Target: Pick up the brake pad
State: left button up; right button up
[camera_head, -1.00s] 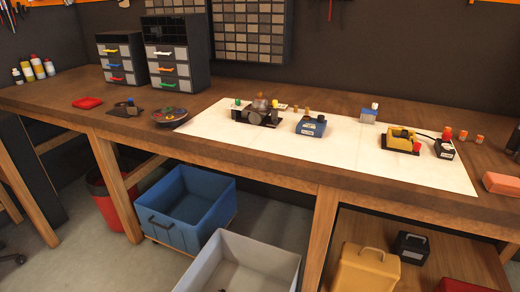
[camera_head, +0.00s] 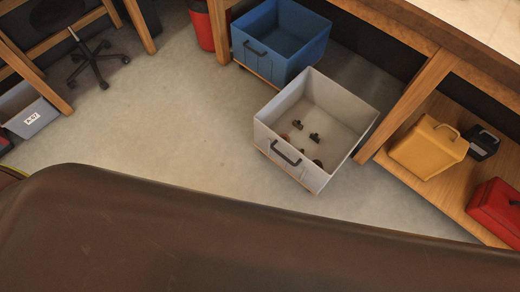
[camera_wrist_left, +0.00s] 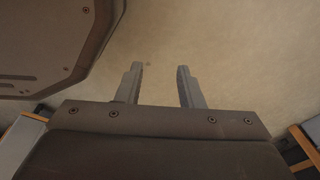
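Several small dark parts (camera_head: 314,138) lie on the floor of an open grey bin (camera_head: 340,116) in the head view. They are too small to tell whether one is the brake pad, and I cannot make out a brake pad for certain anywhere. My left gripper (camera_wrist_left: 160,88) shows in the left wrist view, open, with its two fingers apart. Nothing is between the fingers; only plain pale floor shows beyond them. Neither gripper is in the head view.
A blue bin (camera_head: 290,45) stands behind the grey one, beside the workbench leg. A yellow canister (camera_head: 428,148) and a red case (camera_head: 495,208) sit on the lower shelf. A large dark brown surface (camera_head: 230,240) fills the foreground. The floor (camera_head: 150,120) at left is open.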

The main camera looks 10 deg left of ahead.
aim_at(297, 125)
jog(key=z, duration=1.3)
jog(key=u, duration=1.2)
jog(key=i+j+z, duration=0.2)
jog(key=z, duration=0.2)
jog(key=i+j+z, duration=0.1)
jog(key=j+z, duration=0.3)
jog(key=l, duration=0.1)
